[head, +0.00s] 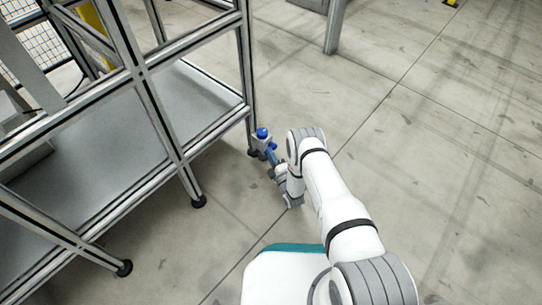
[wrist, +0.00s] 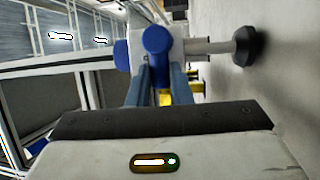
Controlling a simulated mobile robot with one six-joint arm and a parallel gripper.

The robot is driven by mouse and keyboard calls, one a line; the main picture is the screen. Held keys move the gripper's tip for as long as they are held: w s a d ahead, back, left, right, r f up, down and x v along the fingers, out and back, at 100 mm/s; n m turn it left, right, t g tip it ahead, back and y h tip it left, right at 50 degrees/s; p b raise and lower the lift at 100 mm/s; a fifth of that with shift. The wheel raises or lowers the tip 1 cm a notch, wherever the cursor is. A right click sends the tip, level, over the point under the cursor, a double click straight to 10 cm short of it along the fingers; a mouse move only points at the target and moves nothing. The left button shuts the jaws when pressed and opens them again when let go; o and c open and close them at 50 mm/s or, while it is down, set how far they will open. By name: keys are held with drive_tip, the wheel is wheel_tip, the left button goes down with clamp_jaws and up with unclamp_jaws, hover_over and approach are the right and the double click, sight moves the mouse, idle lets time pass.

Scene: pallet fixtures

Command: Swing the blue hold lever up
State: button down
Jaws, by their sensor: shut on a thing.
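The blue hold lever (head: 271,147) sits on a small light block at the foot of the rack's near right corner post. In the wrist view its round blue end (wrist: 157,40) faces me. My gripper (head: 273,156) reaches in from the right, low over the floor. In the wrist view both bluish fingers (wrist: 159,70) are shut on the lever, one on each side.
A blue cap (head: 262,132) tops the block (wrist: 175,32). A black levelling foot (wrist: 247,45) stands on the floor beside it. The metal rack (head: 160,120) fills the left. Open concrete floor (head: 450,130) lies to the right.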

drive_tip(key=shift+s, duration=0.1)
drive_tip(key=m+p, duration=0.1)
drive_tip(key=r+m+g+h+p, duration=0.1)
drive_tip(key=m+p, duration=0.1)
drive_tip(key=shift+r, duration=0.25)
drive_tip(key=m, duration=0.1)
drive_tip(key=r+m+g+p, duration=0.1)
drive_tip(key=m, duration=0.1)
drive_tip(key=m+g+p, duration=0.1)
drive_tip(key=m, duration=0.1)
drive_tip(key=shift+w+d+r+h, duration=0.3)
drive_tip(key=shift+w, duration=0.05)
drive_tip(key=m+g, duration=0.1)
drive_tip(key=w+d+m+g, duration=0.1)
drive_tip(key=m, duration=0.1)
drive_tip(key=shift+r+p, duration=0.35)
drive_tip(key=shift+r, duration=0.05)
drive_tip(key=shift+w+d+r+m+g+y+b, duration=0.1)
drive_tip(key=shift+w+d+m+g+y+b, duration=0.15)
drive_tip(key=shift+m+g, duration=0.5)
drive_tip(key=shift+w+d+r+m+g+y+b, duration=0.1)
drive_tip(key=shift+w+m+g+y+b, duration=0.3)
drive_tip(key=shift+m, duration=0.65)
drive_tip(key=c, duration=1.3)
unclamp_jaws()
